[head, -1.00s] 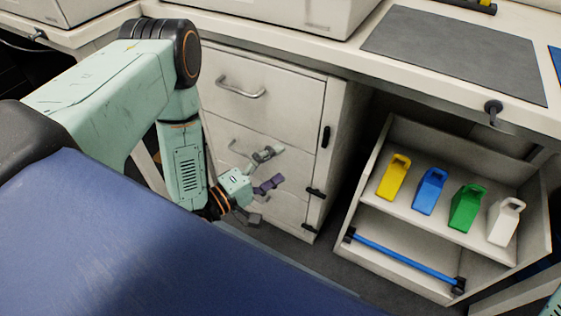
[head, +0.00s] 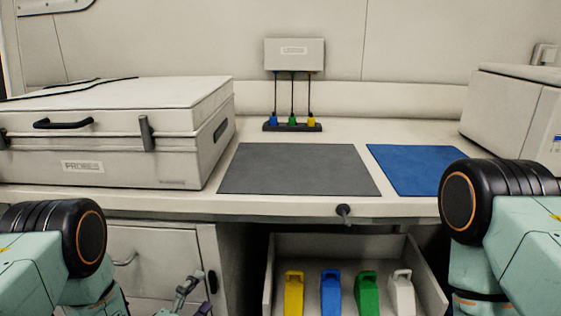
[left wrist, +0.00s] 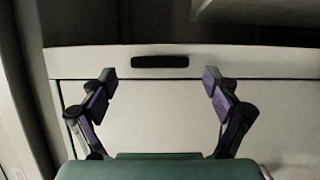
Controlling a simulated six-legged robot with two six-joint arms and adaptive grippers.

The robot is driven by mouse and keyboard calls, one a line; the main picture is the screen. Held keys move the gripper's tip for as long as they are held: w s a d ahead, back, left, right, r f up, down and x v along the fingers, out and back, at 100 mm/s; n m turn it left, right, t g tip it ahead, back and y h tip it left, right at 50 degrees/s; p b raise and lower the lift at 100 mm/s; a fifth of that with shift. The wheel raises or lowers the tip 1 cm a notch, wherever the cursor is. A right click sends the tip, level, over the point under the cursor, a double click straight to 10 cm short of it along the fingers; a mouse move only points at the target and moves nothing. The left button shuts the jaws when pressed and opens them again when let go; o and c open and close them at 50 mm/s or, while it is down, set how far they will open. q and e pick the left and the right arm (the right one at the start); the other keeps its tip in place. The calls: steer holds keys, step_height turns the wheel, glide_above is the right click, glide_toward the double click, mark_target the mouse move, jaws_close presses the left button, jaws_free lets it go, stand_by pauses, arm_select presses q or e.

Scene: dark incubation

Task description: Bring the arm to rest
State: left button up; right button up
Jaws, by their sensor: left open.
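My left arm comes in at the lower left of the head view, with its big black joint beside the case on the bench. My left gripper (head: 194,299) shows only in part at the bottom edge, in front of the drawer cabinet (head: 150,245). In the left wrist view, my left gripper (left wrist: 160,82) has its two fingers spread wide with nothing between them. A pale panel with a dark slot handle (left wrist: 160,61) lies beyond the fingers. My right arm stands at the right of the head view; its gripper is out of sight.
On the bench are a closed white case (head: 110,130), a grey mat (head: 297,170), a blue mat (head: 415,168) and a small rack (head: 292,126). Below, an open drawer (head: 268,280) holds yellow, blue, green and white handled containers. A white box (head: 510,110) stands at right.

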arm_select(q)
steer(key=shift+w+d, duration=0.15)
steer(key=shift+w, duration=0.2)
